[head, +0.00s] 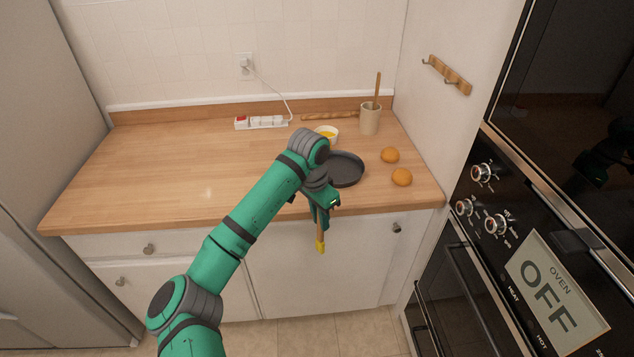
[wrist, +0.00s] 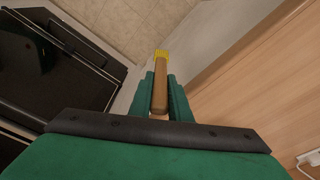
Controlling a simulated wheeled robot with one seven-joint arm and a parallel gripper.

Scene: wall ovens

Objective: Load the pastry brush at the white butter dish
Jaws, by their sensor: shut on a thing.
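My gripper (head: 322,213) is in front of the counter's front edge and is shut on the wooden handle of the pastry brush (head: 320,240). The brush hangs down with its yellow bristles lowest, in front of the white cabinet door. In the wrist view the brush (wrist: 160,85) lies between the two green fingers (wrist: 160,98), its yellow bristles pointing away from the palm. The white butter dish (head: 327,140) stands toward the back of the counter with yellow butter in it. Its lower part is partly hidden by my arm. My gripper is apart from the dish.
A beige crock (head: 369,119) with a wooden utensil, a rolling pin (head: 330,116) and a power strip (head: 262,122) are at the back. The counter's left is clear.

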